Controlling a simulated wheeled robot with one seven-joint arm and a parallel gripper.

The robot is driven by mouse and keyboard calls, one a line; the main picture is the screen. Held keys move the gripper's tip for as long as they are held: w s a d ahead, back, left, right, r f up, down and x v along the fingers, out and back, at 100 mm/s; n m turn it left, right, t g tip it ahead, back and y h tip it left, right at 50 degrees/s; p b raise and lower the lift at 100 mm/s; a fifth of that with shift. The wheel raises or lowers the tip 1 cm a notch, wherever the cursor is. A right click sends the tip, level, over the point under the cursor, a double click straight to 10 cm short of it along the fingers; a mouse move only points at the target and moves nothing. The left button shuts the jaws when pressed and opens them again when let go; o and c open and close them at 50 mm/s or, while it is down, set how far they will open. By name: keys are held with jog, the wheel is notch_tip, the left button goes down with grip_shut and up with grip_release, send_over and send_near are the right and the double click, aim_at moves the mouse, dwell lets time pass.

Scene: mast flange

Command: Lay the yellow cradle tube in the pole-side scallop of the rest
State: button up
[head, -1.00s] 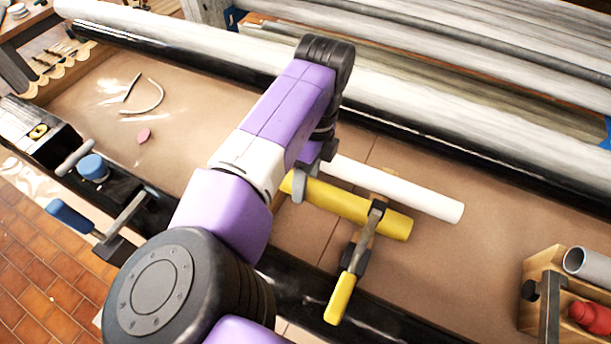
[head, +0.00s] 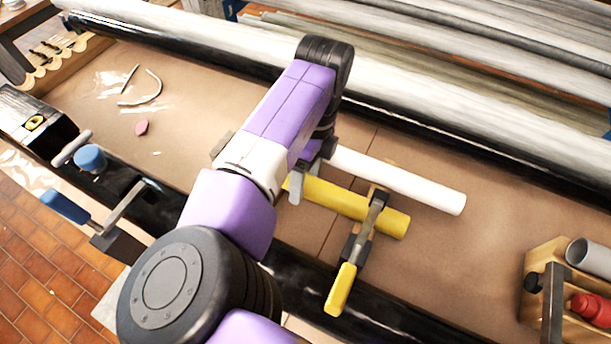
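The yellow tube (head: 340,200) lies slanting on the brown bench top, its left end hidden behind my gripper. A clamp bar crosses over its right part, and I cannot tell whether they touch. The scalloped wooden rest (head: 76,48) is at the far upper left, beside the long pole (head: 420,97); no tube shows in its scallops. My gripper (head: 308,176) is at the left end of the yellow tube, with one grey finger showing in front of it. The arm hides the other finger, so I cannot tell whether it grips.
A white tube (head: 410,185) lies behind the yellow one. A yellow-handled clamp (head: 358,247) stands at the front edge; another clamp (head: 120,210) is left. A wooden box (head: 535,290) sits at lower right.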

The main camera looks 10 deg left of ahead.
jog(key=b+v, duration=0.1)
jog(key=v, duration=0.6)
jog(key=shift+w+r, duration=0.1)
jog(key=shift+r, duration=0.25)
jog(key=shift+r, duration=0.1)
dwell(0.5)
